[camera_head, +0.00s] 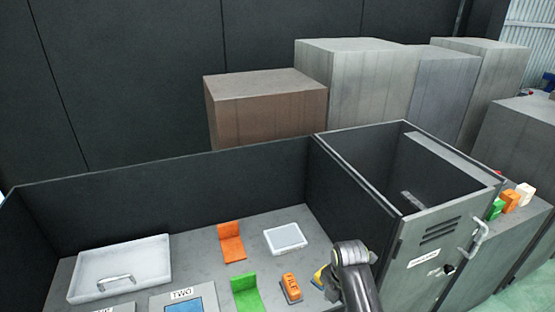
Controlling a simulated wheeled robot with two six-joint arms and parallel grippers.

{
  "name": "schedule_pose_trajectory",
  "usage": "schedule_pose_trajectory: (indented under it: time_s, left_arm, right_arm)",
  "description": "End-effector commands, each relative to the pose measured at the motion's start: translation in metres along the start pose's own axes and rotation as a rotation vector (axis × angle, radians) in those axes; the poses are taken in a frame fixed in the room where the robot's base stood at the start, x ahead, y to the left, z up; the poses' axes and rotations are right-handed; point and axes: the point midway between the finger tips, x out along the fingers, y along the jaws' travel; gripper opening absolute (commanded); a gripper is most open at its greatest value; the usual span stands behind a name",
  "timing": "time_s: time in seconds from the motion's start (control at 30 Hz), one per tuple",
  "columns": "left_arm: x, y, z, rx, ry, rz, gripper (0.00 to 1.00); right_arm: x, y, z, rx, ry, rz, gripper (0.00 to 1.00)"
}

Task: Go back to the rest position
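A dark arm link of mine, apparently the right arm's, rises from the bottom edge right of centre. No gripper fingers show on it. My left arm is not seen.
The walled bench (200,238) holds a white lidded tray (122,268), an orange bracket (231,243), a green bracket (246,292), a white tablet-like panel (285,239) and a blue-screened panel (195,303). An open grey locker box (437,250) stands close right of the arm.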

Motion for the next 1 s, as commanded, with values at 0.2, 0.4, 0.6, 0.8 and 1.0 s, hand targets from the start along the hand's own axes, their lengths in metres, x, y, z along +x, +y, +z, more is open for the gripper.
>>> schedule_pose_trajectory:
  time_s: [0.2,0.4,0.6,0.8,1.0]
  left_arm:
    - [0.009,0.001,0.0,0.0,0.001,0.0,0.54]
    - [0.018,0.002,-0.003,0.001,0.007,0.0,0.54]
    - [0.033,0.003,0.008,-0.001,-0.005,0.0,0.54]
    - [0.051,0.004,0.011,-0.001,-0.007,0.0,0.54]
    - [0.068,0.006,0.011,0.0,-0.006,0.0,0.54]
  right_arm:
    - [0.051,-0.016,0.001,0.17,-0.004,0.002,0.54]
    - [0.112,-0.041,0.0,0.388,-0.009,0.008,0.54]
    - [0.208,-0.097,-0.011,0.741,-0.016,0.016,0.54]
    - [0.311,-0.185,-0.038,1.194,-0.029,0.039,0.54]
    - [0.39,-0.291,-0.079,1.645,-0.04,0.072,0.54]
